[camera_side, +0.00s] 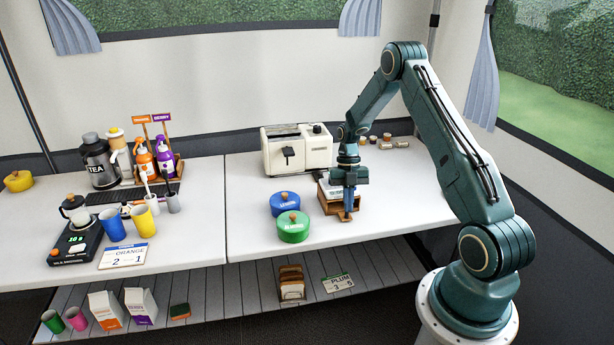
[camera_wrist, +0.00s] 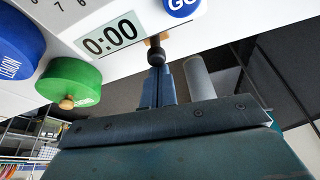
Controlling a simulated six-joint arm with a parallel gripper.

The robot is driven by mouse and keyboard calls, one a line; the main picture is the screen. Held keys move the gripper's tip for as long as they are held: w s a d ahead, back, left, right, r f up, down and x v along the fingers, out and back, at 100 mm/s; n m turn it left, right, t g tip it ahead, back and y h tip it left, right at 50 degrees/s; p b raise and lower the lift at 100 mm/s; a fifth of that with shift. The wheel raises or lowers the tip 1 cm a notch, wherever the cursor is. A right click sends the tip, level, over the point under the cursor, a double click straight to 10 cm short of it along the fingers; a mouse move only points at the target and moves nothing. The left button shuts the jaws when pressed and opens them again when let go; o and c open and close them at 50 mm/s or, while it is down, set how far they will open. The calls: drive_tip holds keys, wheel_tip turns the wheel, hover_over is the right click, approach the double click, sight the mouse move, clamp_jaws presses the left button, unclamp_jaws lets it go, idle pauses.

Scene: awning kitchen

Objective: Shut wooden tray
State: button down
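The wooden tray (camera_side: 330,208) is a small brown wooden piece below a white-topped unit, right of the middle of the table in the side view. How far it stands out is hard to tell behind my gripper. My gripper (camera_side: 348,212) points down at its front. In the wrist view, the fingers of my gripper (camera_wrist: 160,75) are together, with a dark round knob (camera_wrist: 156,57) on a short brown stem right at their tips. I cannot tell whether they touch it. Above is a white face with a 0:00 display (camera_wrist: 110,38) and a blue GO button (camera_wrist: 181,5).
A blue lidded pot (camera_side: 284,205) and a green one (camera_side: 293,232) stand close to the left of the tray. A cream toaster (camera_side: 296,150) is behind. Small jars (camera_side: 387,140) stand behind my arm. The table right of the tray is clear.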

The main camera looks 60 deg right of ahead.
drive_tip(key=shift+w+d, duration=0.2)
drive_tip(key=shift+s+a+r, duration=0.1)
drive_tip(key=shift+a, duration=0.05)
drive_tip(key=shift+s+a+r, duration=0.1)
drive_tip(key=shift+s+a, duration=0.6)
drive_tip(key=shift+a, duration=0.3)
drive_tip(key=shift+s+a, duration=0.5)
drive_tip(key=shift+a, duration=0.15)
drive_tip(key=v, duration=1)
drive_tip(key=shift+s+r, duration=0.1)
drive_tip(key=shift+r, duration=0.05)
